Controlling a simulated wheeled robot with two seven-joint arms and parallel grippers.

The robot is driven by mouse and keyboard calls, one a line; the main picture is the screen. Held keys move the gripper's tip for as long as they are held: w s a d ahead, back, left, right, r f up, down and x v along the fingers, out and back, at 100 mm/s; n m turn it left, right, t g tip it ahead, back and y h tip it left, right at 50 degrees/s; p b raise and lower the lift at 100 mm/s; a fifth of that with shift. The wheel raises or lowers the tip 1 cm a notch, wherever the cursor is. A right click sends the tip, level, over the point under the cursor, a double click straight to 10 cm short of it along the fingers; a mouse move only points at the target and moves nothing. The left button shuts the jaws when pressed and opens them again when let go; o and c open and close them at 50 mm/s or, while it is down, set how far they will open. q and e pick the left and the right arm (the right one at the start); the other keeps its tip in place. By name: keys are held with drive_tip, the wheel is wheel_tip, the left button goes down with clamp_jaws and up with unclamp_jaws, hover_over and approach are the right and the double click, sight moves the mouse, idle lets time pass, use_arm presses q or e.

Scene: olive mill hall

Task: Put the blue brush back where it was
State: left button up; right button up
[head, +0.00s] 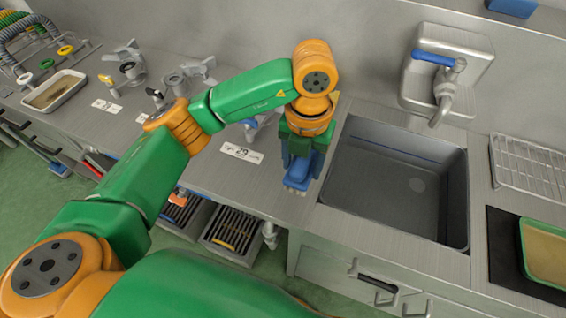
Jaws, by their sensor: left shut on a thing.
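My left gripper (301,158) is in the middle of the head view, pointing down over the counter just left of the sink. It is shut on the blue brush (300,177). The brush's blue body shows below the fingers, with a pale lower edge close to the counter top. I cannot tell whether that edge touches the counter. The upper part of the brush is hidden by the gripper. My right gripper is not in view.
The empty sink (395,190) lies right of the brush, with a blue-handled tap (445,85) behind it. A label marked 29 (242,152) lies left of the gripper. A wire rack (530,168) and a green-rimmed tray (545,252) are at right. Bare counter (255,190) shows left of the brush.

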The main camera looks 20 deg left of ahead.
use_arm(q)
drive_tip(key=a+f, duration=0.1)
drive_tip(key=w+a+f, duration=0.1)
drive_tip(key=f, duration=0.1)
drive_tip(key=w+a+f, duration=0.1)
drive_tip(key=f, duration=0.1)
drive_tip(key=shift+a+b, duration=0.3)
drive_tip(key=f, duration=0.1)
drive_tip(key=f+p, duration=0.1)
drive_tip(key=f, duration=0.1)
drive_tip(key=shift+w+a+f+p, duration=0.15)
drive_tip(key=shift+w+f+p, duration=0.05)
drive_tip(key=shift+f+p, duration=0.1)
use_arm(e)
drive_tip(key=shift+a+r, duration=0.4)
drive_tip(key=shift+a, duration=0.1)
use_arm(q)
drive_tip(key=shift+f, duration=0.15)
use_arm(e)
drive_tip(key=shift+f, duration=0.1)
